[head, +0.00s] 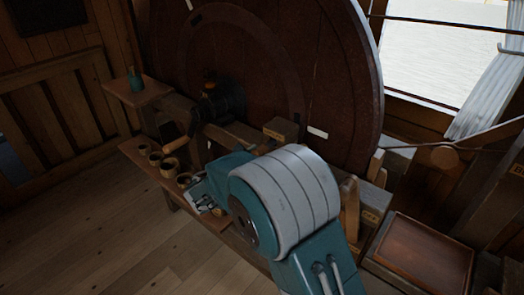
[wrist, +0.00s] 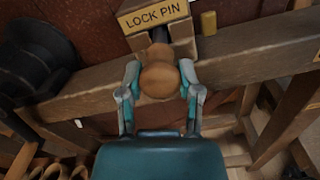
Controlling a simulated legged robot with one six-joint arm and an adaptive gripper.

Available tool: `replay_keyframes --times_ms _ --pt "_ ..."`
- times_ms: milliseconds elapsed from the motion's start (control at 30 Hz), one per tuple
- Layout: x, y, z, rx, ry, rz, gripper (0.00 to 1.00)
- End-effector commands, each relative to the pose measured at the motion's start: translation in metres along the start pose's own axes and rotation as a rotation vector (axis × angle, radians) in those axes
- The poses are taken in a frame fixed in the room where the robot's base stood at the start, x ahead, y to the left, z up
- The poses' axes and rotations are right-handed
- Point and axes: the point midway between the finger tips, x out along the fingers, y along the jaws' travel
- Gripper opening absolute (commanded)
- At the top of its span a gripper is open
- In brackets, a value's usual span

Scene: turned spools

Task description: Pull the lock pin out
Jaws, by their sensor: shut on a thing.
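The lock pin (wrist: 160,78) shows in the wrist view as a round wooden knob on a short dark shaft. The shaft runs up to a wooden block under a "LOCK PIN" label (wrist: 153,13). My gripper (wrist: 160,85) is shut on the knob, one grey-and-teal finger on each side. How deep the shaft sits in the block cannot be told. In the head view a wooden block (head: 281,131) stands before the big wheel; my own arm hides the knob and fingertips there.
A large dark wooden wheel (head: 270,60) stands behind, with a black hub (head: 222,102) left of the block. A wooden beam (wrist: 255,58) crosses behind the pin. Several small cups (head: 169,167) stand on the low shelf. A wooden tray (head: 425,256) lies at right.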

Motion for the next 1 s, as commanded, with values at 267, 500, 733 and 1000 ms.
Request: replay_keyframes --times_ms 267,500,733,1000 --pt "-0.011 0.001 0.0 0.0 0.003 0.005 0.0" --pt "-0.01 0.001 0.0 0.0 0.002 0.004 0.81" --pt "-0.009 -0.001 0.001 0.001 0.002 0.002 0.81" --pt "-0.035 0.001 0.0 0.0 0.002 0.006 0.81"
